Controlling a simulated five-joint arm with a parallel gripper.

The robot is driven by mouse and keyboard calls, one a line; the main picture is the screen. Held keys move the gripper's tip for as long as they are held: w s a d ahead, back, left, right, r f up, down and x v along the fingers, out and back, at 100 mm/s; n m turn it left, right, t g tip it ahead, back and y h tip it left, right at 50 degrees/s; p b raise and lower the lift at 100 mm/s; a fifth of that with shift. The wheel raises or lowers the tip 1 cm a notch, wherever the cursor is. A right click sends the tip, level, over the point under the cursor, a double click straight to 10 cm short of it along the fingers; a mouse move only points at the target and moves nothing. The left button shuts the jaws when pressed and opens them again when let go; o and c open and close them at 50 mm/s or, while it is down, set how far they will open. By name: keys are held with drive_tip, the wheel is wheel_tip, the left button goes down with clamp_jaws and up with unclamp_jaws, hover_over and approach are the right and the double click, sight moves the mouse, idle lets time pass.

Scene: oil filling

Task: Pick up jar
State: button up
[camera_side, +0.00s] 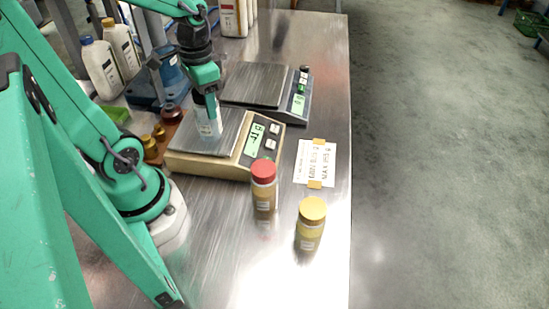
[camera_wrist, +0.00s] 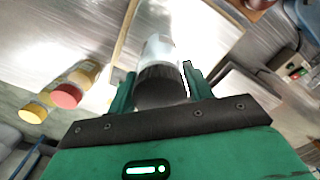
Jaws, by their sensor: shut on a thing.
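My gripper (camera_side: 205,90) points down over the near beige scale (camera_side: 178,163) in the side view. It is shut on a pale, clear-looking jar (camera_side: 209,127) with a white label. In the wrist view the jar (camera_wrist: 161,48) shows its black lid between the two green fingers of my gripper (camera_wrist: 158,84). The jar is over the scale's steel plate; I cannot tell whether its base touches it. A red-capped jar (camera_side: 264,188) and a yellow-capped jar (camera_side: 310,228) stand upright on the bench, right of the scale.
A second scale (camera_side: 254,84) stands behind the near one. A taped paper card (camera_side: 315,163) lies to the right. Small gold-capped bottles (camera_side: 152,146) stand left of the near scale. White bottles (camera_side: 101,68) stand at the back left. The bench front is clear.

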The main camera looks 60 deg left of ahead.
drive_tip(key=shift+r, duration=0.1)
drive_tip(key=shift+r, duration=0.8)
drive_tip(key=r, duration=0.2)
drive_tip(key=shift+d+r, duration=0.3)
drive_tip(key=s+d+r, duration=0.2)
drive_tip(key=d+r, duration=0.4)
drive_tip(key=d, duration=0.5)
drive_tip(key=shift+s+r, duration=0.15)
drive_tip(key=shift+r, duration=0.15)
drive_tip(key=shift+r, duration=0.15)
